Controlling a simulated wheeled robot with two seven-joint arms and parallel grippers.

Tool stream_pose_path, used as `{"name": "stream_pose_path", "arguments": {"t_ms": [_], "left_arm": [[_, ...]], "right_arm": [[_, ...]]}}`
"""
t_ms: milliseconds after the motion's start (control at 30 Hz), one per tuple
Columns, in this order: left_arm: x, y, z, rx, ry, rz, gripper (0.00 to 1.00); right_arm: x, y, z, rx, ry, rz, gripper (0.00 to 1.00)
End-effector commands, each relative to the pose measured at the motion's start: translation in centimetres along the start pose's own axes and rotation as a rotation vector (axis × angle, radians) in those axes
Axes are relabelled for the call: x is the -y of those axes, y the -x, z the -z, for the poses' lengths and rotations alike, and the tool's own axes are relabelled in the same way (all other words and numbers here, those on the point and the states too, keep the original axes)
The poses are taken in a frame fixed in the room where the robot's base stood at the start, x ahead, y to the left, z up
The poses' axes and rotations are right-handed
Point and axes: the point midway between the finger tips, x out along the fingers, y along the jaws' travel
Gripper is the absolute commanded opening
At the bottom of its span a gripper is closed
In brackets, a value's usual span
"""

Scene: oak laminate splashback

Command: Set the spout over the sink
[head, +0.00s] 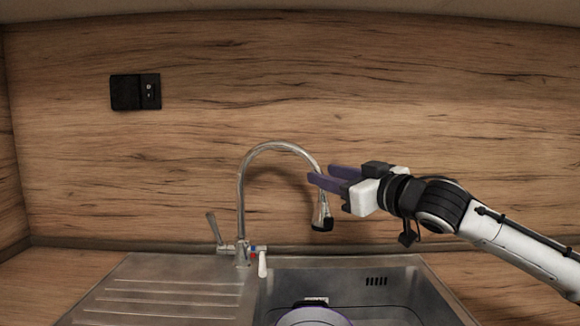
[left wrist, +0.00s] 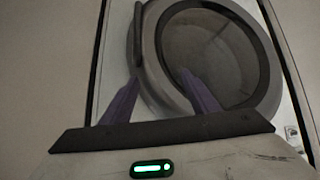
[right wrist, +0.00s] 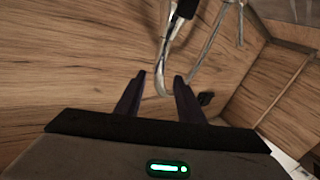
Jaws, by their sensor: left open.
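The chrome gooseneck spout (head: 241,190) rises from the back edge of the sink (head: 395,287). It arches to the right, and its dark-tipped end (head: 322,220) hangs above the back of the basin. My right gripper (head: 318,175) is at the descending part of the arch, coming from the right. In the right wrist view its purple fingers (right wrist: 160,76) are apart, with the spout (right wrist: 161,88) showing between their tips; contact is not clear. My left gripper (left wrist: 160,76) shows only in its wrist view, open and empty, before a round appliance door (left wrist: 215,55).
A lever (head: 213,226) stands at the left of the faucet base. A ribbed drainboard (head: 150,300) lies left of the basin. A black socket (head: 135,92) is on the wood splashback. The wall area above the spout is clear.

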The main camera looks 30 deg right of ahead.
Motion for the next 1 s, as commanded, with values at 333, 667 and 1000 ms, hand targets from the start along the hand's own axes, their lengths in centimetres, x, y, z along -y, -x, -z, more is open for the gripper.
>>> {"name": "stream_pose_path", "arguments": {"t_ms": [333, 667, 1000], "left_arm": [[-0.6, 2.2, -1.0, 0.053, 0.013, -0.002, 0.55], [-0.2, 2.4, -0.3, 0.041, 0.018, 0.005, 0.55], [0.1, 2.2, 0.1, 0.034, 0.013, 0.009, 0.55]], "right_arm": [[0.1, -5.3, 0.6, -0.002, -0.004, 0.002, 0.35], [0.1, -9.5, 0.2, 0.000, 0.001, 0.003, 0.35], [0.1, -9.8, 0.1, 0.000, 0.003, 0.002, 0.35]]}}
